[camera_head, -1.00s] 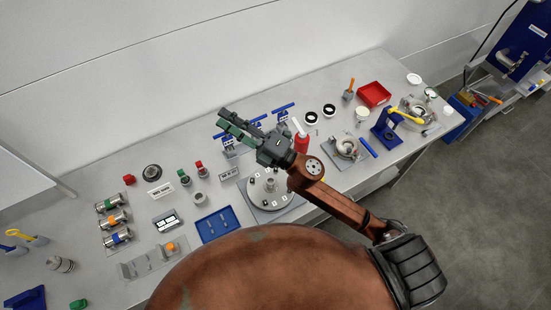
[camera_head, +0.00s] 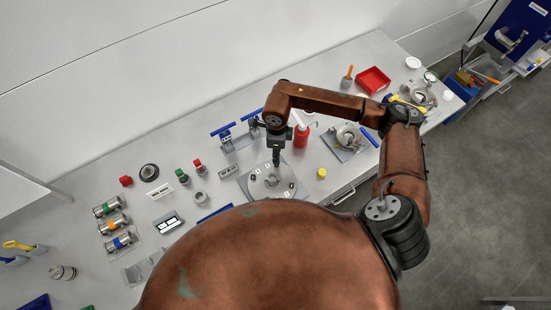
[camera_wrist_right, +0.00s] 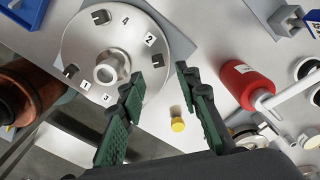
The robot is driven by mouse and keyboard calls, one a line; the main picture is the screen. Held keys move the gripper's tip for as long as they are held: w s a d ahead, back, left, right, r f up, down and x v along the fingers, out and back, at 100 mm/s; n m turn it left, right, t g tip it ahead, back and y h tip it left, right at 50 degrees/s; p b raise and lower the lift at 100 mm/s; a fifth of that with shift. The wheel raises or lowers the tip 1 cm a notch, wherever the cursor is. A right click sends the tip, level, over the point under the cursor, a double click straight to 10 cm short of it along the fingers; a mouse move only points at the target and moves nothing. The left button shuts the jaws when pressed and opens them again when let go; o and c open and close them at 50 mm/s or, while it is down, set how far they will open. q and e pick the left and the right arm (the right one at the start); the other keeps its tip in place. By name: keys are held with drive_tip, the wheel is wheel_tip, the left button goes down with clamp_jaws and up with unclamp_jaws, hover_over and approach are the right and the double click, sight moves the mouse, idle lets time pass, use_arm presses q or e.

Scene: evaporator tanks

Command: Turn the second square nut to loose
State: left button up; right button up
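A round silver disk (camera_head: 262,187) sits on a grey plate at the table's near edge, and it fills the upper left of the right wrist view (camera_wrist_right: 85,45). It has a central tube (camera_wrist_right: 107,70) and small square nuts in notches beside number labels. The nut (camera_wrist_right: 157,61) near label 2 (camera_wrist_right: 150,40) lies ahead, roughly between my fingertips. My right gripper (camera_wrist_right: 160,78) is open and empty; in the head view (camera_head: 276,162) it points down over the disk. Its left finger partly hides the disk near label 3. Contact cannot be told. My left gripper is out of view.
A red bottle (camera_head: 301,138) with a white nozzle stands right of the disk. A small yellow cylinder (camera_head: 322,173) stands on bare table nearby. A grey plate with a ring fixture (camera_head: 347,137) lies further right.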

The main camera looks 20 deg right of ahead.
drive_tip(key=shift+s+f+p, duration=0.1)
drive_tip(key=shift+f+p, duration=0.65)
drive_tip(key=shift+f, duration=2.45)
drive_tip(key=shift+c, duration=0.5)
clamp_jaws()
